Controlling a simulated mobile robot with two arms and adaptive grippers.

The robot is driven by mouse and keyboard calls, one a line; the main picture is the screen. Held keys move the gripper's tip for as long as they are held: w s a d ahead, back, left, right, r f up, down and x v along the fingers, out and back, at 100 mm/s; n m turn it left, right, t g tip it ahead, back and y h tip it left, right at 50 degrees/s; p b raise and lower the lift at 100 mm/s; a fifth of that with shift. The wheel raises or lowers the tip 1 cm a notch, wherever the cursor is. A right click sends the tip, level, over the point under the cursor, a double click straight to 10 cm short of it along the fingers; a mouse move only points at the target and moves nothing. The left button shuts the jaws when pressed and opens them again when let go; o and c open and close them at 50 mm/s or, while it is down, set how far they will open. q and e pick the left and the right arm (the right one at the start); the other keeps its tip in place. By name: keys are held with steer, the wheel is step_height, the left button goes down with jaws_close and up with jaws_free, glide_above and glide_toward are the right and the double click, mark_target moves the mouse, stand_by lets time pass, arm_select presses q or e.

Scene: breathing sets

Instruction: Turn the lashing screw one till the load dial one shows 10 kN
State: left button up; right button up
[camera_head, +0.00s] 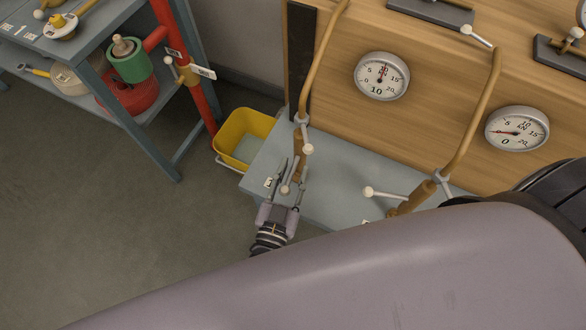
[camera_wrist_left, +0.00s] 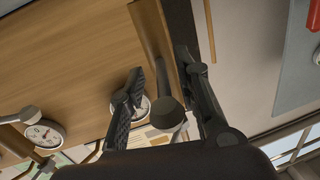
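The left load dial (camera_head: 382,76) sits on the wooden panel; its needle points up near 10 and its lower readout shows 10. The right load dial (camera_head: 517,129) has its needle to the left and shows 0. The left lashing screw (camera_head: 298,152) is a brown-orange body with a white-knobbed bar, under a bent tan rod. My left gripper (camera_head: 293,178) is at its lower end, fingers apart. In the left wrist view a grey knob (camera_wrist_left: 167,113) lies between the open fingers; I see no clear contact. The right lashing screw (camera_head: 411,198) stands apart. My right gripper is out of view.
A blue-grey ledge (camera_head: 340,188) runs under the screws. A yellow bucket (camera_head: 243,137) stands left of it. A shelf (camera_head: 100,60) at upper left holds a red and green container (camera_head: 128,62). My own large arm link covers the lower right.

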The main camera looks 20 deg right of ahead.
arm_select(q)
steer(key=v, duration=1.1)
steer(key=shift+s+a, duration=0.1)
steer(key=s+a+f+n+g+y, duration=0.15)
steer(key=a+f, duration=0.25)
steer(key=f, duration=0.5)
steer(key=s+a+f+g+y, duration=0.1)
steer(key=a+f+g+y, duration=0.25)
steer(key=f, duration=0.65)
steer(key=s+a+f+g+y, duration=0.1)
steer(key=a+f, duration=0.4)
steer(key=f, duration=0.4)
steer(key=s+a+f+n+g+y+p, duration=0.1)
steer(key=s+a+f+n+g+y, duration=0.3)
steer(key=s+a+f, duration=1)
steer(key=s+a+g, duration=0.1)
steer(key=g, duration=0.2)
steer(key=shift+g+y+p, duration=0.3)
